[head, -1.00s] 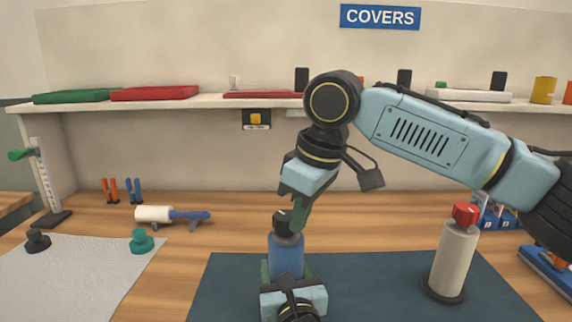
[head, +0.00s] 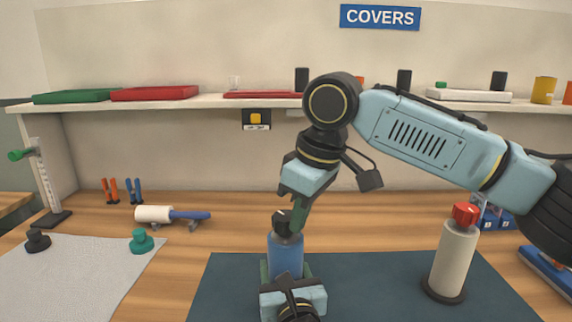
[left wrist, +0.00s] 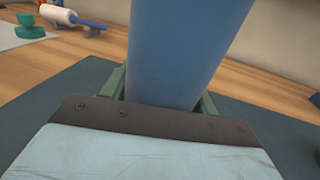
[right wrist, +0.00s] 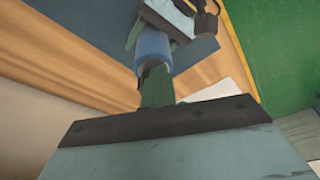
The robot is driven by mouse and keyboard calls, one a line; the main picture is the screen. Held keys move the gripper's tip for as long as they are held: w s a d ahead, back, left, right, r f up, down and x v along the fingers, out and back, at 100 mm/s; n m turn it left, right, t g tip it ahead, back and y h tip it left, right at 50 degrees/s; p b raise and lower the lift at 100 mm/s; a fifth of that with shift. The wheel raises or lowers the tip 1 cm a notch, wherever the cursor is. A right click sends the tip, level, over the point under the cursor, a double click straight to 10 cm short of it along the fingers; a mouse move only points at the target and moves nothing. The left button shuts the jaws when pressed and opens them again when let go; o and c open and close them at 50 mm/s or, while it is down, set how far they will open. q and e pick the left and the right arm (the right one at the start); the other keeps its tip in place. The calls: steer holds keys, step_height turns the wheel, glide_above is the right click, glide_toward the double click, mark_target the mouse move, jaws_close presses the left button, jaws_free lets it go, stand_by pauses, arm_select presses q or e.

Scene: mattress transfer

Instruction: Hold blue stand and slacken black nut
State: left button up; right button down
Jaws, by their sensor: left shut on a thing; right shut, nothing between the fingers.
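The blue stand (head: 286,257) is upright on the dark mat in the head view, and the black nut (head: 282,222) sits on its top. My left gripper (head: 285,276) is shut on the stand's lower part; in the left wrist view its green fingers flank the blue stand (left wrist: 185,50). My right gripper (head: 300,218) points down at the nut, its green fingers shut and empty, close against or just behind the nut; I cannot tell if they touch. The right wrist view shows the fingers (right wrist: 157,88) over the blue stand (right wrist: 152,46), with the nut mostly hidden.
A cream stand with a red nut (head: 465,215) stands to the right on the dark mat (head: 380,285). A teal knob (head: 141,241) and black knob (head: 37,240) are on the grey cloth at left. A white and blue roller (head: 170,215) lies behind. The mat's middle is free.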

arm_select(q)
steer(key=shift+d+r, duration=0.1)
steer(key=shift+r, duration=0.15)
arm_select(e)
steer(key=shift+w+d, duration=0.15)
steer(key=shift+w, duration=0.05)
steer(key=shift+w+d, duration=0.3)
steer(key=shift+w, duration=0.25)
arm_select(q)
steer(key=shift+d, duration=0.1)
arm_select(e)
steer(key=shift+w+d, duration=0.1)
steer(key=shift+w, duration=0.35)
steer(key=a+v, duration=0.1)
steer(key=v, duration=0.5)
steer(key=shift+w+d, duration=0.25)
steer(key=shift+d, duration=0.1)
steer(key=shift+r, duration=0.15)
